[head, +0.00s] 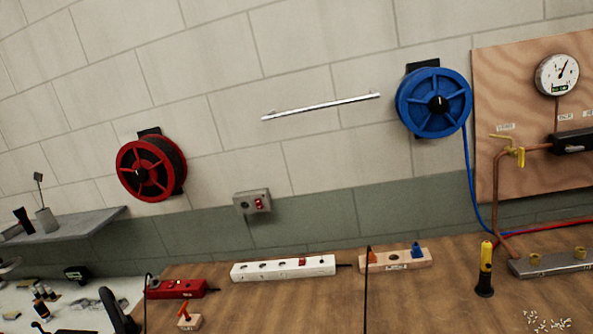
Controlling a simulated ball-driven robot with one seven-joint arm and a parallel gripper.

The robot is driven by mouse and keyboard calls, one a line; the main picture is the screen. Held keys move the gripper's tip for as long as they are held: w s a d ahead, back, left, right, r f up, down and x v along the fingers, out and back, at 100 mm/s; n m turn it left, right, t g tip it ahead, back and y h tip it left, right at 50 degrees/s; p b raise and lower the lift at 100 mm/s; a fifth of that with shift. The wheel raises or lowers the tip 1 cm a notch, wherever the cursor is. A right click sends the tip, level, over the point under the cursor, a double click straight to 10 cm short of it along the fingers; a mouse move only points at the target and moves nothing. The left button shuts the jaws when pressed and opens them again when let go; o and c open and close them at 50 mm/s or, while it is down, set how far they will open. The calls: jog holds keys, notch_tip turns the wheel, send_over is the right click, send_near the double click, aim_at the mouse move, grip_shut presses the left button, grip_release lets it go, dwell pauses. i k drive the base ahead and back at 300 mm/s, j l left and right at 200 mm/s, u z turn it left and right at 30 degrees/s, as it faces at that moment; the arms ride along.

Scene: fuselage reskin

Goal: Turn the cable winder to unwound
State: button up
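Two wall-mounted reels could be the cable winder, and I cannot tell which one is meant. The red reel (146,168) hangs at the left on a dark bracket, with a dark winding behind its spoked face. The blue reel (433,103) hangs at the upper right, with a dark hub knob. A blue line runs down from its right side to the bench. Both stand apart from anything of mine. I cannot make out my gripper in this view.
A metal rail (321,107) and a switch box (252,201) are on the wall. Below, the wooden bench (270,312) carries a white power strip (283,268), a red block (176,288) and a yellow-black tool (485,270). A gauge (557,75) and copper pipes are at right.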

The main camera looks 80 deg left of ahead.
aim_at(140, 175)
jog(key=u, duration=3.15)
jog(key=i+j+z, duration=0.25)
jog(key=i+j, duration=1.4)
